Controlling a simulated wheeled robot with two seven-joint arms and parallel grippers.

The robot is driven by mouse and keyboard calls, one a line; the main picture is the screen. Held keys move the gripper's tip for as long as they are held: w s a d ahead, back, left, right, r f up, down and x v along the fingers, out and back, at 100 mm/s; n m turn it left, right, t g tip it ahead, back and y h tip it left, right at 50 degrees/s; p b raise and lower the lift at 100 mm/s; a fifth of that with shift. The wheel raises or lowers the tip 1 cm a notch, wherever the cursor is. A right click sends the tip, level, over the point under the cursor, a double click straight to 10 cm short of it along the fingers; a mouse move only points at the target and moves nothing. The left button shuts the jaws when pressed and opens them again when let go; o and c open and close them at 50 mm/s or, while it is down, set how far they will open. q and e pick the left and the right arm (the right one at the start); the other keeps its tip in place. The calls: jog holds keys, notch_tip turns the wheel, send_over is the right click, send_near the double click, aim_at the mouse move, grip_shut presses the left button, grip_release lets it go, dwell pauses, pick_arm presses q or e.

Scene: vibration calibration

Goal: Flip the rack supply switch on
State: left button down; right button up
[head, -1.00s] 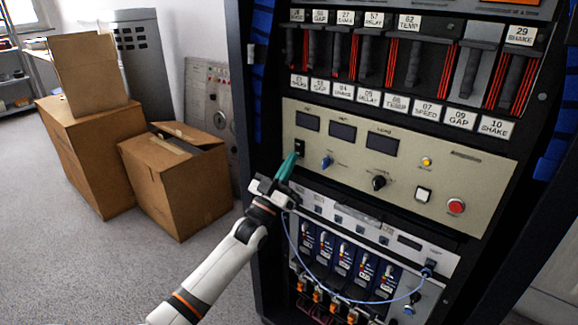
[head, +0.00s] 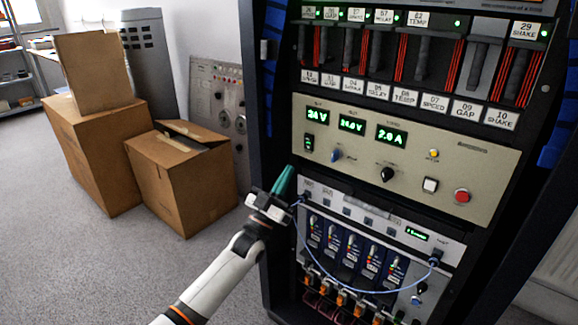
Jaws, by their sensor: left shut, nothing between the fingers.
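The rack supply switch (head: 309,143) is a small black rocker at the left of the beige supply panel (head: 463,165), and it shows a green light. Three displays above it glow green; the left one (head: 317,114) reads about 24 V, the middle one (head: 351,124) about 24.0 V and the right one (head: 391,136) about 2.0 A. My left gripper (head: 287,175), with green fingertips, is shut and empty. It is below and left of the switch, apart from it. My right gripper is not in view.
The upper rack holds labelled modules with green lamps lit. A blue cable (head: 312,258) loops across the lower unit below the gripper. A red button (head: 462,196) and dark knob (head: 387,174) sit on the panel. Cardboard boxes (head: 185,190) stand on the floor at left.

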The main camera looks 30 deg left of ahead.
pick_arm(q)
jog(key=f+v, duration=0.1)
jog(key=v, duration=0.6)
jog(key=shift+w, duration=0.4)
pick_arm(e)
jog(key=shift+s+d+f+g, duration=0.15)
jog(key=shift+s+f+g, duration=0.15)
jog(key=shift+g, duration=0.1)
